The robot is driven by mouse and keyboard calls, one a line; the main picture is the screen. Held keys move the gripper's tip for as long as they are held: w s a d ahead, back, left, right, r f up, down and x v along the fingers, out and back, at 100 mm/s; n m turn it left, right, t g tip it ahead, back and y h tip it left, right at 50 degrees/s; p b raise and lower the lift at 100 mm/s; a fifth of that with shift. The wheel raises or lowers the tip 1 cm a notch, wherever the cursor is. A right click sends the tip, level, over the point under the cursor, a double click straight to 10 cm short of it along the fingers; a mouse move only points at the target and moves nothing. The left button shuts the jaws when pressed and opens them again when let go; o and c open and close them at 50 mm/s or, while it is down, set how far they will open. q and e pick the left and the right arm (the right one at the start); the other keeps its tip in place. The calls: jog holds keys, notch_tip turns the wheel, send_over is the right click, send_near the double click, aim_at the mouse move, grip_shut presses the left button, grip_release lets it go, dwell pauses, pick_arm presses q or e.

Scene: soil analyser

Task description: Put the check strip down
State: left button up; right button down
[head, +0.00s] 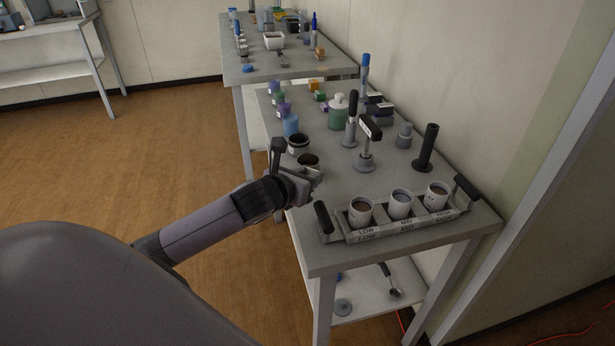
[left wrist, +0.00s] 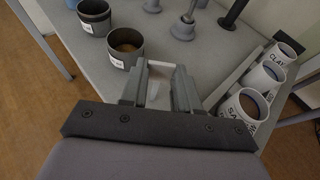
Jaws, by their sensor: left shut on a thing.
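My left gripper (head: 308,183) is over the left edge of the near bench (head: 345,262), beside the dark pots and left of the cup tray. A small pale piece, which looks like the check strip (left wrist: 153,91), shows between the fingers. In the head view the strip cannot be made out. I cannot tell whether it touches the bench. My right gripper is in neither view.
A grey tray (head: 408,234) with three white cups stands at the bench's front. Two dark pots (head: 298,140) (head: 308,160) stand close behind the gripper. A tamper-like tool (head: 365,162) and a black upright handle (head: 428,145) stand farther back. Bare bench top lies between the tool and tray.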

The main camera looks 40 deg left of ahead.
pick_arm(q)
jog(key=shift+r, duration=0.1)
jog(key=o, duration=0.8)
jog(key=shift+s+r, duration=0.25)
jog(key=shift+s, duration=0.25)
jog(key=v, duration=1.1)
jog(key=shift+p, duration=0.35)
jog(key=shift+f, duration=0.1)
